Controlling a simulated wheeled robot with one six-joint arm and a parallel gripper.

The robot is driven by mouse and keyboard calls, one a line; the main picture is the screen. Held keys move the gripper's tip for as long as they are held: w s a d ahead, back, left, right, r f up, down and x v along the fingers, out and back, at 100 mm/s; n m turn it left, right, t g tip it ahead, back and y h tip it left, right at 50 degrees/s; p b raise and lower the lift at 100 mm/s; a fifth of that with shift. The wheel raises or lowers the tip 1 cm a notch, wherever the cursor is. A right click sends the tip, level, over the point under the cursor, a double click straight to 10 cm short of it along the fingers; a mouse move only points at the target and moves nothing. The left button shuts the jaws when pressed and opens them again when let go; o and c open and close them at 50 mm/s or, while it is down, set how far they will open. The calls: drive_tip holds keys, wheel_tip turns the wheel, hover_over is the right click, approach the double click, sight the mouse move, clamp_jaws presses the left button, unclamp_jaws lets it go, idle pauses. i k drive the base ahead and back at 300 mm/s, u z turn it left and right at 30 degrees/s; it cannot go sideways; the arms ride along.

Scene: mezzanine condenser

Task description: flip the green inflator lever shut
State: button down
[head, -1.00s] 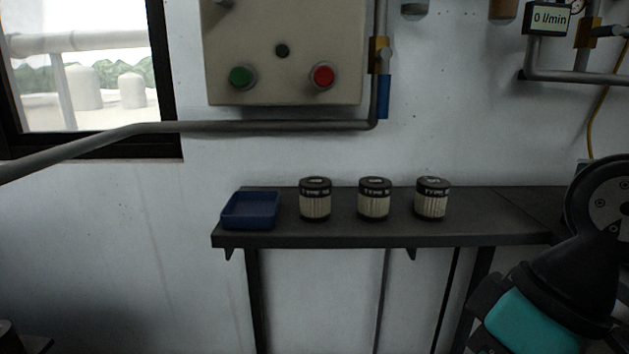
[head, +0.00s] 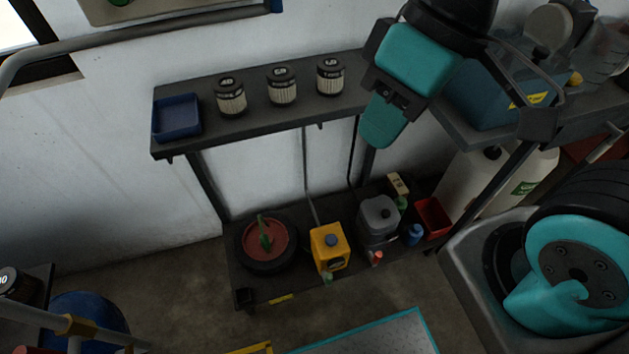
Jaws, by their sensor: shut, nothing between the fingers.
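A small upright green lever (head: 264,232) stands on the reddish hub of a black wheel (head: 251,265) on the low shelf. Other green bits show there: one at the front foot of a yellow unit (head: 324,238) and one beside a grey unit (head: 378,214). I cannot tell for sure which one is the inflator lever. My gripper (head: 381,138), teal and black, is shut and empty. It points down in front of the upper shelf's right part, above and to the right of the wheel in the picture, apart from these things.
The upper shelf (head: 255,125) carries a blue tray (head: 177,118) and three canisters (head: 282,84). A blue case (head: 490,92) stands at the right. A red bin (head: 433,217) and a blue can (head: 413,235) sit low. Shelf posts flank the lower space. Floor in front is partly clear.

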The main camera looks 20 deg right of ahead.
sight(328, 276)
drive_tip(key=k, duration=1.4)
